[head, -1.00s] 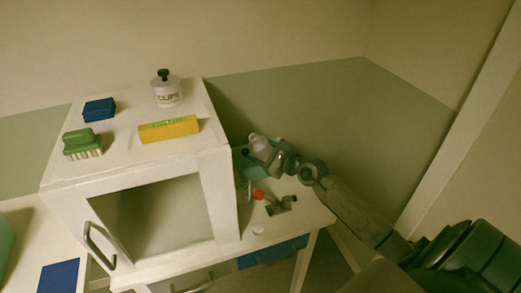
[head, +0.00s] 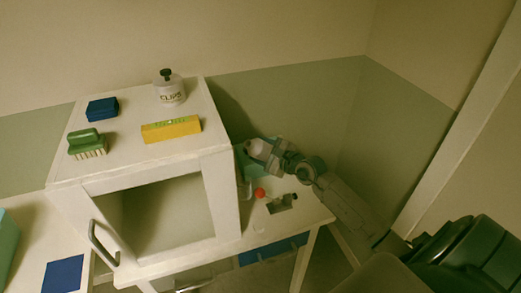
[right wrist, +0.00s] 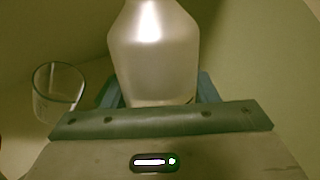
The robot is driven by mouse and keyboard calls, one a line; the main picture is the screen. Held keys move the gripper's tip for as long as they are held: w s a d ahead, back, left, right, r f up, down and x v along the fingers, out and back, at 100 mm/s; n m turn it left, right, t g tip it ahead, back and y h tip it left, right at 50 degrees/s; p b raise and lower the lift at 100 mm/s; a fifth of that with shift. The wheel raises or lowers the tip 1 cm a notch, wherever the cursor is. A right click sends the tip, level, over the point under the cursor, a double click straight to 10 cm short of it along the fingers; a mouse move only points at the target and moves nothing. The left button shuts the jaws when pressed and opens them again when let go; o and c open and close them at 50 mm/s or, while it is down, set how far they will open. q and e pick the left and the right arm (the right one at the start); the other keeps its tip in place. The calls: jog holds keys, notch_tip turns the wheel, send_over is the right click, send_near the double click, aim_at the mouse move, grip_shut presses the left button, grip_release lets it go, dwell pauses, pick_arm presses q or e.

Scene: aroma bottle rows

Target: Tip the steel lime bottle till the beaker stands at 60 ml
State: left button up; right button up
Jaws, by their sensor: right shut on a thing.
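My right gripper (head: 268,152) is shut on a pale metallic bottle (head: 256,149), held tilted to the left above the small table in the head view. In the right wrist view the bottle (right wrist: 155,55) fills the upper middle, between the jaws; no label shows on this side. A clear glass beaker (right wrist: 58,92) with faint marks stands to the left of the bottle, apart from it in that picture. Its liquid level cannot be read. In the head view the area under the bottle is too small and crowded to tell the beaker clearly. My left gripper is out of view.
A white cabinet (head: 222,200) stands close left of the bottle, with a clips jar (head: 170,92), yellow box (head: 171,129), blue block (head: 102,109) and green brush (head: 87,143) on top. A red ball (head: 260,193) and grey metal item (head: 281,204) lie on the small table.

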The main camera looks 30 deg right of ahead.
jog(key=shift+d+n, duration=0.15)
jog(key=shift+n, duration=0.15)
jog(key=shift+d+f+n+h, duration=0.5)
jog(key=shift+n+h, duration=0.1)
jog(key=shift+n, duration=0.5)
jog(key=shift+d+r+n+g+h, duration=0.2)
jog(key=shift+r+n+g+h, duration=0.15)
jog(key=shift+n, duration=0.25)
jog(key=shift+f, duration=0.15)
dwell(1.0)
jog(key=shift+a+n+h+b, duration=0.15)
jog(key=shift+n+h+b, duration=0.2)
jog(key=shift+n+b, duration=0.45)
dwell(3.1)
